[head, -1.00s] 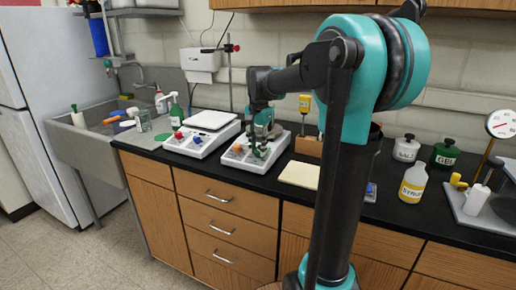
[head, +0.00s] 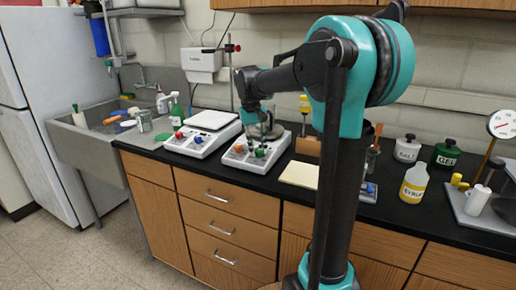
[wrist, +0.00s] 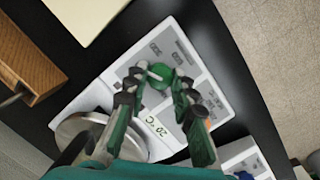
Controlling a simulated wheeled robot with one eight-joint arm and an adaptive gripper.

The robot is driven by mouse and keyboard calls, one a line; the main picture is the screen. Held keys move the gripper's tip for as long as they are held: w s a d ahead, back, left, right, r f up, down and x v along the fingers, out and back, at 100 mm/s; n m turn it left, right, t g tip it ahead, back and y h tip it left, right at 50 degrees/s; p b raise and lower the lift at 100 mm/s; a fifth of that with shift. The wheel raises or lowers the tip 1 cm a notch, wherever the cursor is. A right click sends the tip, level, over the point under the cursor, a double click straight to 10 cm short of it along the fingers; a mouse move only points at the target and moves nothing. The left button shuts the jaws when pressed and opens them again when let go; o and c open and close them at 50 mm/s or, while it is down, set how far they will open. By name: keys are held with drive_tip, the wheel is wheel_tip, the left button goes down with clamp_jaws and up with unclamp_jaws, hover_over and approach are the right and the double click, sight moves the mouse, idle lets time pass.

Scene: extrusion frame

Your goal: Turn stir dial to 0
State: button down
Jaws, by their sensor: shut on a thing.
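The stirrer (head: 243,158) is a white slanted unit on the black bench, left of centre in the head view. In the wrist view its panel (wrist: 190,62) carries a round green dial (wrist: 160,76) with a pale mark on it. My gripper (wrist: 158,83) reaches over the panel with one finger on each side of this dial and is shut on it. I cannot read the dial's scale. The display (wrist: 155,126) shows about 20 °C. An orange dial (head: 239,148) sits left of the green one in the head view.
A second similar white unit (head: 198,137) with a red knob stands to the left. A pale pad (head: 299,174) lies to the right, with a wooden block (head: 307,146) behind it. A syrup bottle (head: 413,184) stands farther right. The stirrer's round metal plate (wrist: 82,137) is beside the gripper.

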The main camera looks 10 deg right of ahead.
drive_tip(key=shift+n, duration=0.6)
drive_tip(key=c, duration=1.3)
unclamp_jaws()
drive_tip(key=shift+o, duration=0.2)
wheel_tip(320, 180, up, 12)
drive_tip(key=a, duration=0.2)
drive_tip(key=shift+w, duration=0.2)
drive_tip(key=shift+s+f, duration=0.1)
